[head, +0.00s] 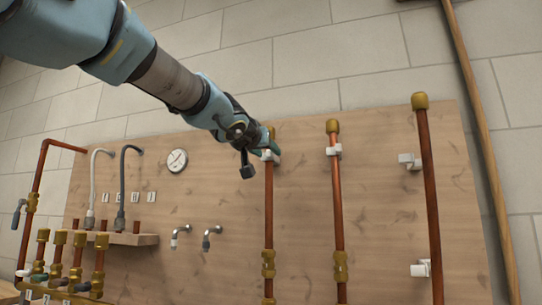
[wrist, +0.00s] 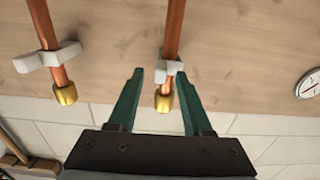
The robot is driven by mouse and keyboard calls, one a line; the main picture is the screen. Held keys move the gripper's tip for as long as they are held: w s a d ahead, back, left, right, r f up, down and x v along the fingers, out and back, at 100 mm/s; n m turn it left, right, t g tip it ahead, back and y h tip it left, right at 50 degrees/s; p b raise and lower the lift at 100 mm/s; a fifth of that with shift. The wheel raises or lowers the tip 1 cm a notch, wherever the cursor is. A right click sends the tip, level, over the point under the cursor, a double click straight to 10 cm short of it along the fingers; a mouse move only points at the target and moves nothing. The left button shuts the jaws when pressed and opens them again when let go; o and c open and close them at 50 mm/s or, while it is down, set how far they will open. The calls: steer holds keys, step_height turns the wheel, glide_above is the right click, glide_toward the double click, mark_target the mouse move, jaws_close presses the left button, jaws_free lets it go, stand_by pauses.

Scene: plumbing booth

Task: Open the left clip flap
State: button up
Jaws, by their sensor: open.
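The left copper pipe (head: 268,205) stands upright on the wooden board, with a brass cap on top. Its white clip (head: 271,156) sits near the top, just below my gripper (head: 270,142). In the wrist view, the clip (wrist: 171,67) wraps the pipe just behind the brass cap. My gripper (wrist: 156,76) is open there, with one green finger on each side of the pipe. The right finger's tip is very close to the clip; I cannot tell whether they touch. That finger partly hides the clip, so the flap's position is unclear.
The middle pipe (head: 337,200) has its own white clip (head: 333,150). The right pipe (head: 429,200) stands beside two white clips. A round gauge (head: 177,161), hoses and two taps are to the left. A wooden pole (head: 480,140) leans at the right.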

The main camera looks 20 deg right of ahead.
steer(key=shift+w+d, duration=0.1)
steer(key=shift+w, duration=0.05)
jaws_close()
stand_by(0.4)
